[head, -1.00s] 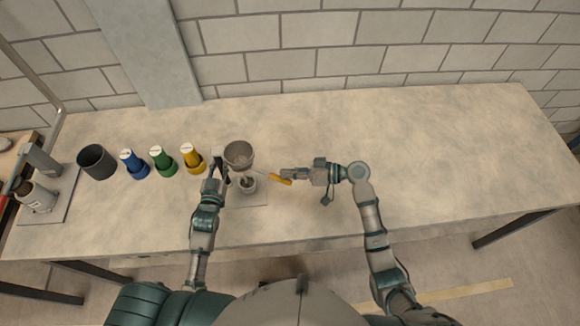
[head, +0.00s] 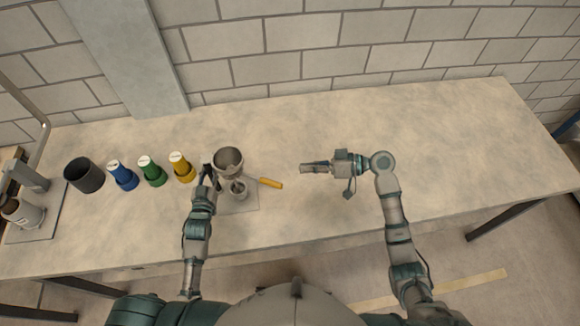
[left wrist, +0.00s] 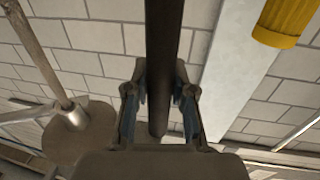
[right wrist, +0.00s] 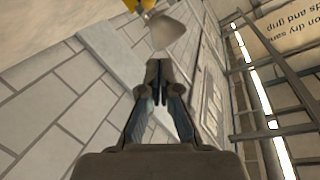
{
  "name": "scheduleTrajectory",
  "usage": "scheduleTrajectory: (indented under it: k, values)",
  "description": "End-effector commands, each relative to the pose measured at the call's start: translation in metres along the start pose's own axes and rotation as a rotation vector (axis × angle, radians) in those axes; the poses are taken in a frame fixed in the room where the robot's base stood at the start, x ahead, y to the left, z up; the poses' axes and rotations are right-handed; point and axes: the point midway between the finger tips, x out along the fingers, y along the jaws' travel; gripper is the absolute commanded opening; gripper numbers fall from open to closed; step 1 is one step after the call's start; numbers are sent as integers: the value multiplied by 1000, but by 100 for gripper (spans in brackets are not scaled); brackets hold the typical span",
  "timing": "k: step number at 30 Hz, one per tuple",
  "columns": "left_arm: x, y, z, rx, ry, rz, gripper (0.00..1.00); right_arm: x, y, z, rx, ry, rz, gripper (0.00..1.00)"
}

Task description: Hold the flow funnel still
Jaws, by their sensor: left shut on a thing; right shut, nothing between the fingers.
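The grey flow funnel (head: 229,159) stands open end up above a small cup (head: 238,188) on a flat base plate (head: 245,204). My left gripper (head: 208,174) is just left of the funnel. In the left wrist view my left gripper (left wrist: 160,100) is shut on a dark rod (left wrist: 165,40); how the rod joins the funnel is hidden. A yellow-handled tool (head: 271,183) points right from beside the funnel. My right gripper (head: 305,167) is shut and empty, right of the handle and apart from it. Its closed fingers (right wrist: 158,78) also show in the right wrist view.
Blue (head: 123,175), green (head: 152,171) and yellow (head: 182,168) bottles stand left of my left gripper. A dark cup (head: 84,175) is further left. A device on a plate (head: 46,212) stands at the far left. The right side of the table (head: 450,140) is clear.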

Motion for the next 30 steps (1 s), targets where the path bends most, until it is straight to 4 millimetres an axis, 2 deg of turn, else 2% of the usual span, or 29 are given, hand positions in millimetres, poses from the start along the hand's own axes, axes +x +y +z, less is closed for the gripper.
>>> scheduleTrajectory:
  k: [5, 13, 14, 17, 26, 30]
  values:
    - [0, 1, 2, 0, -4, 1, 0, -16, -2, 2, 0, -1, 0, 0]
    - [0, 1, 1, 0, -4, 2, 0, -18, -2, 2, 0, 0, 0, 0]
    - [0, 1, 1, 0, -4, 2, 26, -18, -2, 2, 0, 0, 0, 0]
    - [0, 1, 1, 0, -3, 2, 51, -18, -2, 2, 0, 0, 0, 0]
    - [-1, 1, 0, 0, -1, 1, 53, -18, -2, 2, 0, 0, 0, 0]
    - [-12, 1, 1, 0, -3, 1, 53, -18, -2, 2, 0, 0, 0, 0]
